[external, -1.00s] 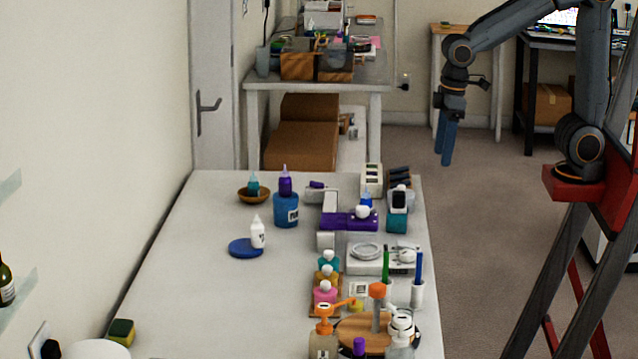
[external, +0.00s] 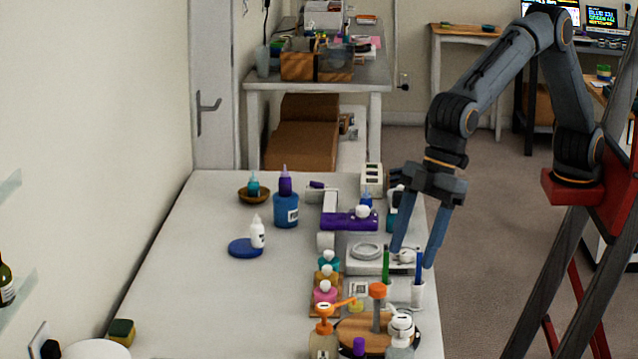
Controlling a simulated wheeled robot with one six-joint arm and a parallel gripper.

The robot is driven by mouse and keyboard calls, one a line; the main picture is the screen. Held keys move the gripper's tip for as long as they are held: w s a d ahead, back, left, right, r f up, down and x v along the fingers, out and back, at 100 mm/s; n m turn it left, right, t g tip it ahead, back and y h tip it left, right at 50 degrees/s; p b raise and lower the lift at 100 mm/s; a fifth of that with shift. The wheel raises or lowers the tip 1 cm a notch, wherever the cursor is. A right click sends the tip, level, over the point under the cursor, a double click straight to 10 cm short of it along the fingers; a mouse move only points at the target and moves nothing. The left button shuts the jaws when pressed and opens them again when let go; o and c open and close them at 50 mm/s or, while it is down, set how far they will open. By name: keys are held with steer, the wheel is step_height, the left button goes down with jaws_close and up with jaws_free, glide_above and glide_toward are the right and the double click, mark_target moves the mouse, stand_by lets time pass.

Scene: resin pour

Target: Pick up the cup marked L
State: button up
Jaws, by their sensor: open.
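My gripper (external: 414,256) is open, with its blue fingers pointing down and spread apart. It is over the right edge of the white table, in front of or above the small scale and the pen holders in the picture. I cannot make out a cup with a readable L. A small white cup-like holder (external: 417,294) with a blue pen stands just below the right fingertip. A green pen (external: 386,265) stands to its left in a similar holder. Nothing shows between the fingers. I cannot tell the gap in depth between the fingertips and these holders.
A round wooden board (external: 350,333) with bottles is at the front. The table's left part is mostly clear.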

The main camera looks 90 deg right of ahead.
glide_above(403, 308)
steer(key=s, duration=0.2)
step_height(403, 308, down, 5)
steer(key=shift+p+x, duration=1.35)
steer(key=shift+x, duration=2.6)
steer(key=shift+c, duration=0.4)
steer(key=c, duration=1)
